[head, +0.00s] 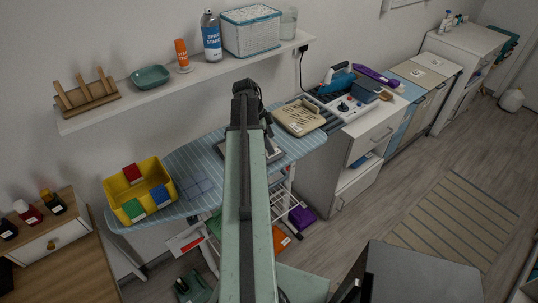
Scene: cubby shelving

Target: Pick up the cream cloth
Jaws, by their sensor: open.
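My gripper (247,92) is at the far end of my raised arm, in the upper middle of the head view, above the ironing board (190,160) as seen in the picture. It is open, and I see nothing held in it. I cannot pick out a cream cloth with certainty. A cream slotted piece (299,116) lies at the right end of the board, to the right of my gripper; it looks rigid rather than like cloth. My arm hides the middle of the board and part of a grey-framed item (273,150) there.
A yellow bin (109,196) with coloured blocks stands on the board's left end. A wall shelf (110,108) holds a rack, a dish, bottles and a basket. A white cabinet (372,138) bears a tool tray at right. Floor is free around the striped rug (455,225).

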